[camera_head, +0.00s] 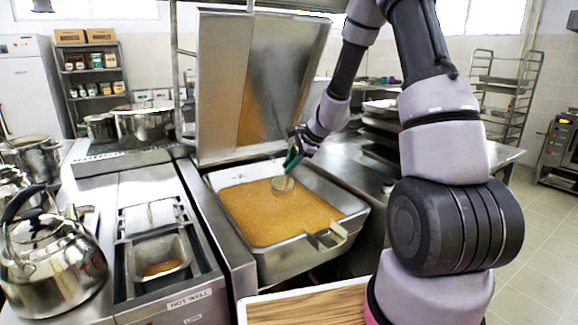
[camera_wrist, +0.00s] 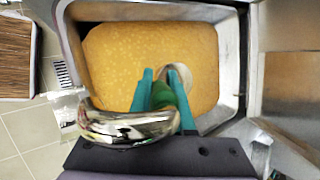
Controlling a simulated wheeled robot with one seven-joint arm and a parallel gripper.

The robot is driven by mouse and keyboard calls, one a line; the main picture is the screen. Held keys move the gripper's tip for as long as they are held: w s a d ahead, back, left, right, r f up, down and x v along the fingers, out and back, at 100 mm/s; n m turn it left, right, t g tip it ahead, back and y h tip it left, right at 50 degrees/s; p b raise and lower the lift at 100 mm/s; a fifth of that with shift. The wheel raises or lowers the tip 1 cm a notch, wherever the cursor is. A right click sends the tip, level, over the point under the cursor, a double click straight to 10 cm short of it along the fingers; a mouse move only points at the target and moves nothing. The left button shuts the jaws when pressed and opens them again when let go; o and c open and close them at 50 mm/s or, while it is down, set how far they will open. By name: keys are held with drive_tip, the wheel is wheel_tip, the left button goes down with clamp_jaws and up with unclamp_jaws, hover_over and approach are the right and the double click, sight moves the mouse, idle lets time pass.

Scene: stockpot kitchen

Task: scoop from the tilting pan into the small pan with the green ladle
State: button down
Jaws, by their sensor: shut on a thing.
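The tilting pan (camera_head: 350,204) stands open in the middle of the head view, full of orange-yellow soup (camera_head: 265,222); its rim (camera_wrist: 232,65) also shows in the wrist view. My gripper (camera_head: 293,157) is over the pan's far part, its teal fingers (camera_wrist: 165,97) shut on the green handle of the ladle (camera_wrist: 178,92). The ladle's pale round bowl (camera_head: 283,184) is at the soup surface; how deep it sits I cannot tell. The small pan (camera_head: 178,246) sits in the hot well counter to the left, with a little orange soup at its bottom.
The tilting pan's raised lid (camera_head: 225,100) stands behind it. A kettle (camera_head: 55,255) is at the left front. A wooden board (camera_head: 310,308) lies in front. A steel counter with stacked trays (camera_head: 385,125) is at the right. Shiny curved metal (camera_wrist: 125,128) blocks part of the wrist view.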

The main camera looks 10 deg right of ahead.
wheel_tip(320, 180, down, 20)
drive_tip(key=shift+r, duration=0.15)
idle(1.2)
drive_tip(key=shift+d, duration=0.1)
drive_tip(key=shift+w, duration=0.1)
idle(1.3)
drive_tip(key=shift+w+r+m+g, duration=0.1)
drive_tip(key=shift+w+r+g, duration=0.45)
drive_tip(key=shift+r, duration=3.15)
drive_tip(key=shift+w+r+m+g, duration=0.1)
drive_tip(key=shift+w+r+g, duration=0.4)
drive_tip(key=shift+r, duration=3.25)
drive_tip(key=shift+w+r+m+g, duration=0.2)
drive_tip(key=shift+w+r, duration=0.6)
drive_tip(key=shift+r, duration=2.9)
